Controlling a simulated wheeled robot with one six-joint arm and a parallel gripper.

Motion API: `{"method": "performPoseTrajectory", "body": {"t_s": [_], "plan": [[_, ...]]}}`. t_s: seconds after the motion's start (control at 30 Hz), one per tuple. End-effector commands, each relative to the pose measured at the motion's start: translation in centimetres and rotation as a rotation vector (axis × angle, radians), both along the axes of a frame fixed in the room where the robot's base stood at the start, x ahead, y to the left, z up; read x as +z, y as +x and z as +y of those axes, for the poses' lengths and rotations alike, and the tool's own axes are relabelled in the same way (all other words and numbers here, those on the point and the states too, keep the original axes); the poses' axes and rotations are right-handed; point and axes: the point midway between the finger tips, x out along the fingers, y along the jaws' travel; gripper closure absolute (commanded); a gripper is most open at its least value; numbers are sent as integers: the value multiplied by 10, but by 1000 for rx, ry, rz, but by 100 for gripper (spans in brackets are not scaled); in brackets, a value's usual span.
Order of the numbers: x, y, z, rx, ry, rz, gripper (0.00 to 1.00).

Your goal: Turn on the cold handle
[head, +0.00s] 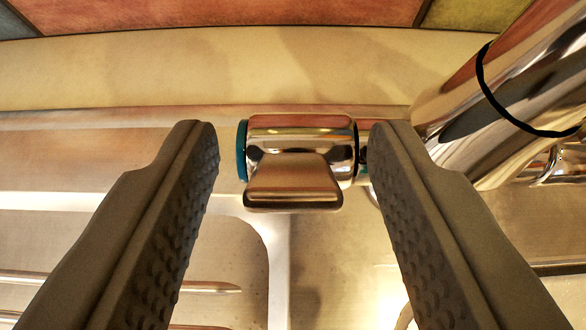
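The cold handle (295,165) is a chrome knob with a flat lever and a blue-green ring on its left end. It joins the side of the chrome faucet body (520,90) at the right. My gripper (286,140) is open, with one dark textured finger on each side of the handle. The left finger is a little apart from the blue-green end. The right finger is close to the handle's right end and covers part of the joint; I cannot tell whether it touches.
A pale ledge (200,70) runs behind the faucet, with coloured tiles (230,12) above it. A metal sink basin (340,260) lies below. Metal rods (120,283) show at the lower left. Another chrome part (560,162) shows right of the faucet body.

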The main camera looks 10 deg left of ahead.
Motion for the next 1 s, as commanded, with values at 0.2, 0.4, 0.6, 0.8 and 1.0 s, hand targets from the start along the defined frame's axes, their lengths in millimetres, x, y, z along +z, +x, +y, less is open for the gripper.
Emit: {"method": "performPoseTrajectory", "body": {"t_s": [0.2, 0.4, 0.6, 0.8, 1.0], "plan": [[1, -1, 0, 0, 0, 0, 55], [11, -16, -3, 0, 0, -1, 55], [28, -43, -9, 0, 0, -2, 55], [45, -71, -14, 0, 0, -2, 55], [63, -100, -20, 0, 1, -3, 55]]}}
